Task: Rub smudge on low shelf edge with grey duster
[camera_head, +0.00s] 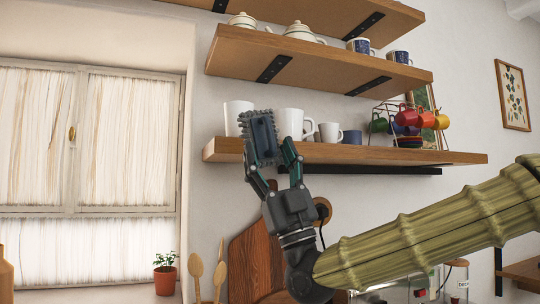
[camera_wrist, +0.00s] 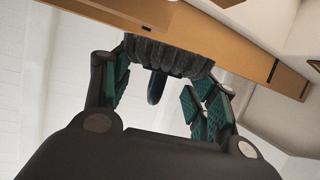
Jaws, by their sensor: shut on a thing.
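My gripper (camera_head: 270,168) is shut on the grey duster (camera_head: 263,137), a dark ribbed-edged pad with a dark handle on its back. In the wrist view the duster (camera_wrist: 168,55) spans between the two teal-padded fingers, its handle pointing back toward the palm. The duster is in front of the left part of the low shelf (camera_head: 380,154), overlapping its front edge and a white mug in the head view. In the wrist view a wooden shelf edge (camera_wrist: 228,50) passes just beyond the duster; I cannot tell whether they touch. No smudge can be made out.
White mugs (camera_head: 290,123), a blue cup (camera_head: 352,137) and a rack of coloured mugs (camera_head: 427,118) stand on the low shelf. Another shelf (camera_head: 320,72) with teapots and patterned cups is above. A wooden board (camera_head: 255,255) leans below. A curtained window (camera_head: 125,140) is left.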

